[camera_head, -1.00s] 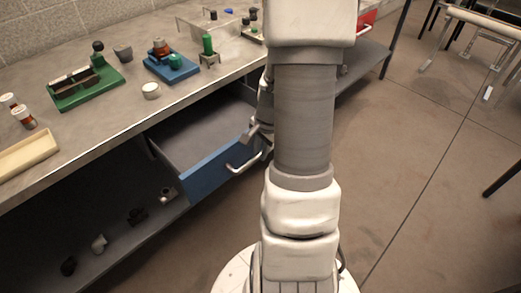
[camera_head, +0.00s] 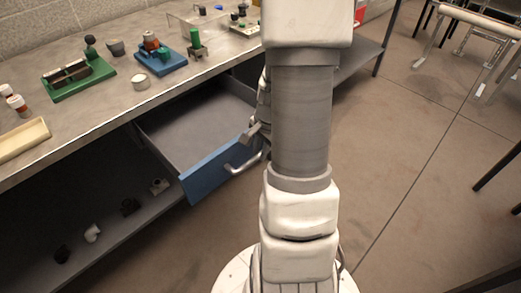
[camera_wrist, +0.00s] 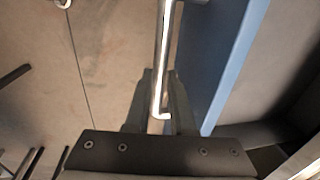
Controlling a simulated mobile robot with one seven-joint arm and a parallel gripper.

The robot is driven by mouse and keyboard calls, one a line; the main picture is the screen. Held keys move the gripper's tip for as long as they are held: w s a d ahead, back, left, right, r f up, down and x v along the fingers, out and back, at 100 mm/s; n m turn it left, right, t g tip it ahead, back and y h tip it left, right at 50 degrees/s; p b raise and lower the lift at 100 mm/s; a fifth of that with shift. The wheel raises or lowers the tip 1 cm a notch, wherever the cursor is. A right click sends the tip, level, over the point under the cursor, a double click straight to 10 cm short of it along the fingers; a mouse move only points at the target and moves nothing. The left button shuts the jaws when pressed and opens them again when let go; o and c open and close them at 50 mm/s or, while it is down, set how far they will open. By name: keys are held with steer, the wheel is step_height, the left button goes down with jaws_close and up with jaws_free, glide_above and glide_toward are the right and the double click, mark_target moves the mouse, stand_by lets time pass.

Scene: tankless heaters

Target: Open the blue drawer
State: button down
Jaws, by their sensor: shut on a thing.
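The blue drawer (camera_head: 207,172) is pulled out from under the workbench, with its grey inside showing and empty. Its front also shows in the wrist view (camera_wrist: 213,60). The silver bar handle (camera_head: 243,163) is on the drawer's front. In the wrist view my gripper (camera_wrist: 160,98) has its two dark fingers on either side of the handle bar (camera_wrist: 164,50), shut on it. In the head view my arm hides most of the gripper and the handle's right end.
The workbench top (camera_head: 110,110) holds a green fixture (camera_head: 78,78), a blue fixture (camera_head: 160,60), a white round part (camera_head: 140,82) and a cream tray (camera_head: 22,138). A lower shelf (camera_head: 110,232) holds several small fittings.

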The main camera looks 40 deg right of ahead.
stand_by(0.3)
steer(key=c, duration=0.8)
jaws_free()
steer(key=shift+o, duration=0.2)
steer(key=s+r+p, duration=0.3)
steer(key=r+p, duration=0.2)
steer(key=r, duration=1.2)
steer(key=shift+s+d, duration=0.15)
steer(key=shift+s, duration=0.05)
steer(key=s+a+r+n+t+p, duration=0.1)
steer(key=s+a+r+n+p, duration=0.2)
steer(key=a+r+n, duration=0.5)
steer(key=s+a+r+n+t+p, duration=0.2)
steer(key=a+r+n+p, duration=0.1)
steer(key=a+r+n, duration=0.6)
steer(key=a+r, duration=0.2)
steer(key=a, duration=0.2)
steer(key=shift+s+a, duration=0.4)
